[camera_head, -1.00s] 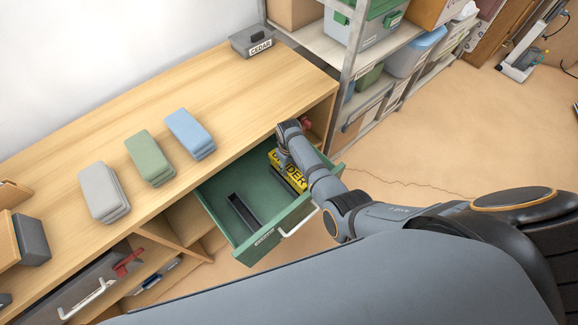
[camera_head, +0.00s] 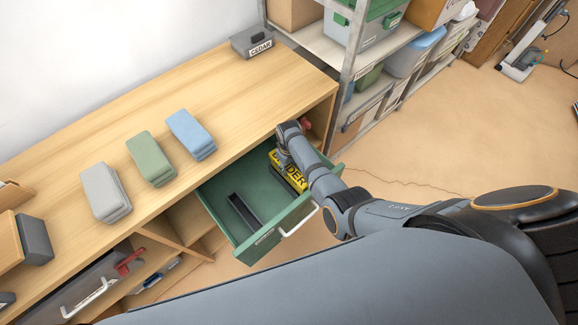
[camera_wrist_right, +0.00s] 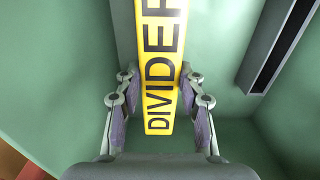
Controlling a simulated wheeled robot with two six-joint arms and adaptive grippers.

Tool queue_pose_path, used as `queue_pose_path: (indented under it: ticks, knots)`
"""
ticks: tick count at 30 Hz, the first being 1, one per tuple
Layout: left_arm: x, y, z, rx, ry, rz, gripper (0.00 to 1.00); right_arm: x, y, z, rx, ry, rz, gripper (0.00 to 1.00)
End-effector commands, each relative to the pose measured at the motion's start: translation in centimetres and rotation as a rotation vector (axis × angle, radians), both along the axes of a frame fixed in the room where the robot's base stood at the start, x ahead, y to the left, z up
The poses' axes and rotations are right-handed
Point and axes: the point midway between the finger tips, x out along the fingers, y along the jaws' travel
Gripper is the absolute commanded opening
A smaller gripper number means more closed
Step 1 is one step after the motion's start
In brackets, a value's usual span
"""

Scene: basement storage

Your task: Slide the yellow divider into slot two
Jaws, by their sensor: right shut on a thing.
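The yellow divider (camera_head: 289,172), with dark DIVIDER lettering, is in the right part of the open green drawer (camera_head: 249,244). My right gripper (camera_head: 285,156) is shut on it from above and partly covers it. The wrist view shows the divider (camera_wrist_right: 161,70) between the two fingers (camera_wrist_right: 159,103), over the green drawer floor. A dark slotted strip (camera_head: 243,213) lies in the drawer left of the divider; it also shows at the upper right of the wrist view (camera_wrist_right: 280,42). Whether the divider touches the floor or sits in a slot is not clear. My left gripper is not in view.
Grey (camera_head: 105,192), green (camera_head: 150,158) and blue (camera_head: 190,134) stacked blocks stand on the wooden bench top (camera_head: 225,90). A grey CEDAR box (camera_head: 252,42) is at its back end. A metal shelf (camera_head: 350,75) with bins stands beyond. The drawer's front handle (camera_head: 299,221) sticks out.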

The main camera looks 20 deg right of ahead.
Motion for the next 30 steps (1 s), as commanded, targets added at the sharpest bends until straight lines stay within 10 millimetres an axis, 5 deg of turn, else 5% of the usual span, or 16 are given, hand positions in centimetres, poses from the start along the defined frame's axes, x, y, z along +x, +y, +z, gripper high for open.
queue_pose_path:
  ticks: [30]
  knots:
    - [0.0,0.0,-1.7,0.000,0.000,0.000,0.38,0.0,0.0,-2.1,0.000,0.000,0.000,0.00]
